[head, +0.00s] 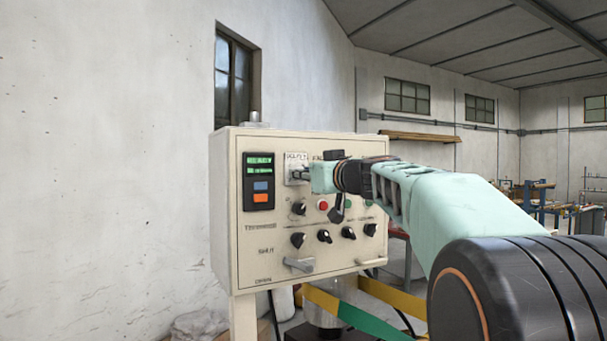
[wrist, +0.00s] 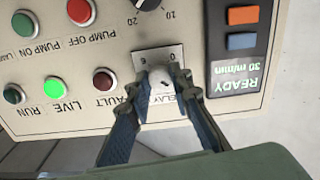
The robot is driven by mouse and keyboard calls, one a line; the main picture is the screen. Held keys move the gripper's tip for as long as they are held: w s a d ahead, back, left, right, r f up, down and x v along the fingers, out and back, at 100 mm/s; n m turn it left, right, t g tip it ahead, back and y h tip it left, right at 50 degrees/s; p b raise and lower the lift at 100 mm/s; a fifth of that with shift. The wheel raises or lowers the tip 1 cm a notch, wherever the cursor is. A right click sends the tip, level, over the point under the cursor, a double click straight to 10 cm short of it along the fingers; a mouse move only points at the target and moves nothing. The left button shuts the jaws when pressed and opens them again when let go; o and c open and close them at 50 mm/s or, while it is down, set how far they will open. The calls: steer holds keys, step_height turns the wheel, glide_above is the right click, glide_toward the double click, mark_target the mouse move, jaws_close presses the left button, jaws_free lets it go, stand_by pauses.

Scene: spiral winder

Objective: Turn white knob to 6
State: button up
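The cream control panel (head: 278,221) stands ahead of me, with a pale plate (head: 290,160) near its top edge. In the wrist view, where the panel appears upside down, this plate (wrist: 158,56) carries a 6 at its upper left and a DELAY label below. The small white knob (wrist: 161,84) is on the plate, mostly hidden by my fingers. My gripper (wrist: 161,76) has a finger on each side of it, close together, and appears shut on it. In the head view my gripper (head: 299,174) reaches the plate from the right; the knob's pointer cannot be read clearly.
A display with blue and orange buttons (head: 260,191) is beside the plate. Several black knobs (head: 298,240) and a grey lever (head: 299,265) are lower on the panel.

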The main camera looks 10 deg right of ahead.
jaws_close()
steer(key=shift+m+p, duration=1.85)
steer(key=shift+m, duration=15.95)
